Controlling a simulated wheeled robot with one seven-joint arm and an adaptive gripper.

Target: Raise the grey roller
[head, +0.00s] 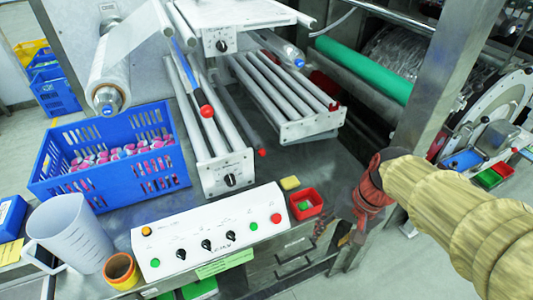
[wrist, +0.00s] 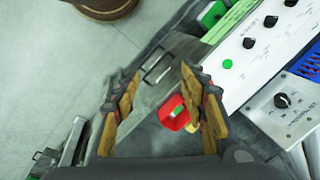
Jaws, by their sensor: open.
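Several grey rollers show in the head view. A rack of parallel grey rollers (head: 270,85) sits in a metal frame above the bench, and a narrower pair of grey bars (head: 195,125) slopes down to its left. Another grey roller (head: 362,88) lies under the green roller (head: 365,68). I cannot tell which one the task means. A blue lever with a red ball knob (head: 206,111) stands by the narrower pair. My gripper (head: 345,238) is at the bench's right front edge, below and right of the rollers. In the wrist view its fingers (wrist: 158,102) are apart, with nothing held.
A white control panel (head: 210,238) lies along the bench front. A small red tray (head: 305,203) stands near my gripper. A blue crate (head: 110,165), a clear jug (head: 70,235) and an orange cup (head: 121,270) fill the left side. A steel post (head: 440,80) rises at right.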

